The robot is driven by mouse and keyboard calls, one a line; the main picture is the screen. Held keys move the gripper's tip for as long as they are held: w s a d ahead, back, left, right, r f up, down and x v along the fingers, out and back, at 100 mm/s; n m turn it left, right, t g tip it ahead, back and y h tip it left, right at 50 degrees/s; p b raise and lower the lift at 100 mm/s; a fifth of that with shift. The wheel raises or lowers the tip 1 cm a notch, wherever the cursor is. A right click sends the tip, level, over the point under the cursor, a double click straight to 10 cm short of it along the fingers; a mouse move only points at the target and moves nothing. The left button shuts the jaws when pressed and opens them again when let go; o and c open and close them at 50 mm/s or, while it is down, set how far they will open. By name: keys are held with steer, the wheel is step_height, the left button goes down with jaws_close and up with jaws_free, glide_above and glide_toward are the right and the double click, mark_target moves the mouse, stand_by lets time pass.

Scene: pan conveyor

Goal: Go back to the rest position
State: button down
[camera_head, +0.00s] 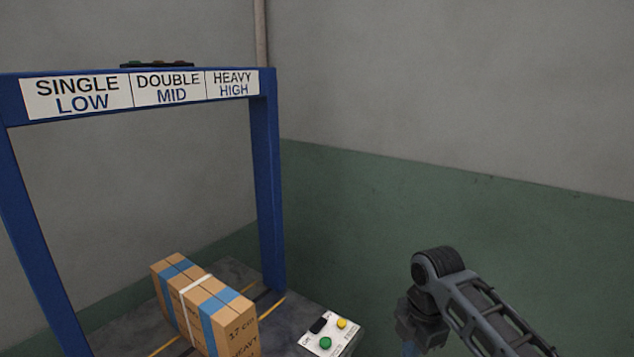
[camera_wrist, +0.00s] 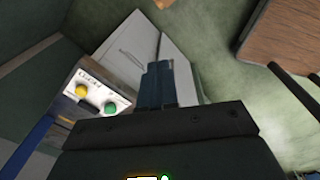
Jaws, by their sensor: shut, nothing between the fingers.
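My gripper (camera_wrist: 158,70) is in the wrist view, with its blue-grey fingers together and nothing held between them. In the head view, my arm comes in from the lower right and bends down at a dark joint. Only a small bluish part of my gripper (camera_head: 408,349) shows there at the bottom edge; the rest is cut off. It is to the right of the white control panel (camera_head: 329,334), apart from it. The panel, with a green and a yellow button, also shows at the left in the wrist view (camera_wrist: 103,93).
A brown box (camera_head: 205,305) with blue bands, marked heavy, lies on the dark conveyor surface (camera_head: 125,335) at left. A blue frame (camera_head: 267,200) with "SINGLE LOW", "DOUBLE MID" and "HEAVY HIGH" signs stands over it. Grey-green walls close the back. A brown wooden surface (camera_wrist: 290,35) shows upper right.

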steer(key=s+a+f+m+t+y, duration=0.2)
steer(key=s+a+f, duration=0.2)
steer(key=a, duration=0.3)
steer(key=s+a+f+m+t+y, duration=0.2)
steer(key=s+a+f+m, duration=0.15)
steer(key=a, duration=0.45)
steer(key=s+a+f+m+t+y, duration=0.1)
steer(key=s+a+m+t, duration=0.15)
steer(key=s+m, duration=0.65)
steer(key=s+d+r+m+t+h, duration=0.25)
steer(key=s+d, duration=0.25)
steer(key=s, duration=0.6)
steer(key=s+d+r+m+t+h, duration=0.1)
steer(key=s+d+r+m+t, duration=0.3)
steer(key=s, duration=0.6)
steer(key=s+d+r+m+t+h, duration=0.1)
steer(key=s+d+r+h, duration=0.1)
steer(key=s+d+r, duration=0.9)
step_height(320, 180, up, 3)
steer(key=shift+s+r+t, duration=0.2)
steer(key=shift+s+t, duration=0.1)
steer(key=shift+s, duration=0.1)
steer(key=shift+f, duration=0.1)
